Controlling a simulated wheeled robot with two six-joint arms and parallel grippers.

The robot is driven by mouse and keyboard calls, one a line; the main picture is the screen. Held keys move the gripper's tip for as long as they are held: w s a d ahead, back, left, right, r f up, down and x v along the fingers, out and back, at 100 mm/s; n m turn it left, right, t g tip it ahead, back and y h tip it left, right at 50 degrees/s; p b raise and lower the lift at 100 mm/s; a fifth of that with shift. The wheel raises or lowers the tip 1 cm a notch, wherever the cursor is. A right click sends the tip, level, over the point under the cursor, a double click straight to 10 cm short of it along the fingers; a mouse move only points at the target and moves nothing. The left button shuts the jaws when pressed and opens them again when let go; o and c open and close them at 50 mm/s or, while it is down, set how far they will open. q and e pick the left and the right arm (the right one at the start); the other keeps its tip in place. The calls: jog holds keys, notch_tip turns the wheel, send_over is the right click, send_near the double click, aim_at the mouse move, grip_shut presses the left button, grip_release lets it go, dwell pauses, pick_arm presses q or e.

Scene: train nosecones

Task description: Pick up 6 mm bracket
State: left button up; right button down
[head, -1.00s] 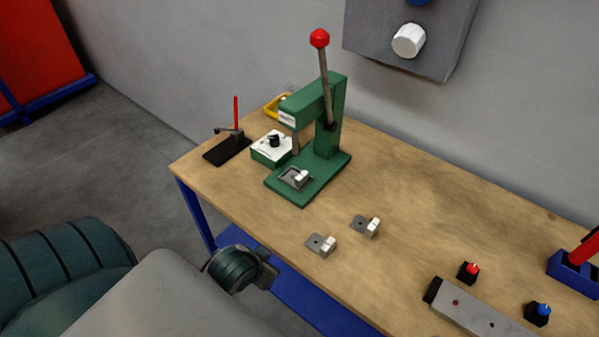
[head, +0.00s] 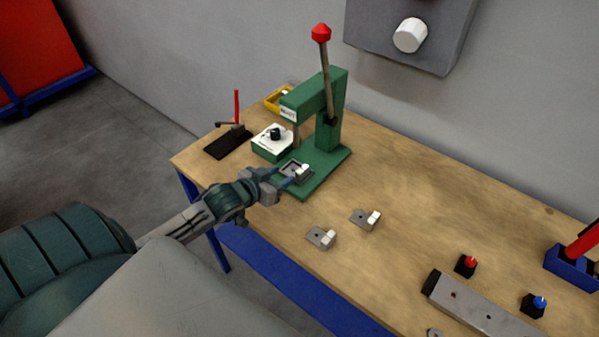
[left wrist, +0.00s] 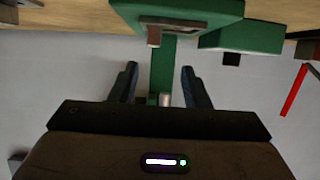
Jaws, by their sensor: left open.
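Two small grey brackets with light blocks lie on the table, a nearer bracket (head: 321,237) and a farther bracket (head: 366,219). A similar light metal piece (head: 301,171) sits in the fixture on the base of the green press (head: 328,120). I cannot tell which one is the 6 mm bracket. My left gripper (head: 287,178) is at the front edge of the press base, close to the piece in the fixture. In the left wrist view its fingers (left wrist: 160,84) are apart, with a small pale piece (left wrist: 165,99) between them. My right gripper is not in view.
A white-topped box with a black knob (head: 274,138), a black stand with a red rod (head: 230,143) and a yellow tray (head: 280,100) stand behind. A long grey bar (head: 478,307) and red and blue buttons (head: 467,264) are at right. The middle of the wooden table (head: 420,210) is clear.

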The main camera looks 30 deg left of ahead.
aim_at(302, 170)
pick_arm(q)
jog(key=x, duration=0.4)
jog(key=shift+w+d, duration=0.2)
jog(key=shift+w+d+f+p, duration=0.1)
jog(key=shift+w+f+p, duration=0.1)
jog(key=shift+w+p, duration=0.3)
jog(key=x, duration=0.1)
jog(key=p+x, duration=0.1)
jog(key=x, duration=0.1)
jog(key=shift+d+f, duration=0.15)
jog(key=shift+d, duration=0.1)
jog(key=shift+w+f, duration=0.35)
jog(key=shift+w, duration=0.15)
jog(key=shift+s, duration=0.1)
jog(key=shift+c, duration=1.1)
grip_shut()
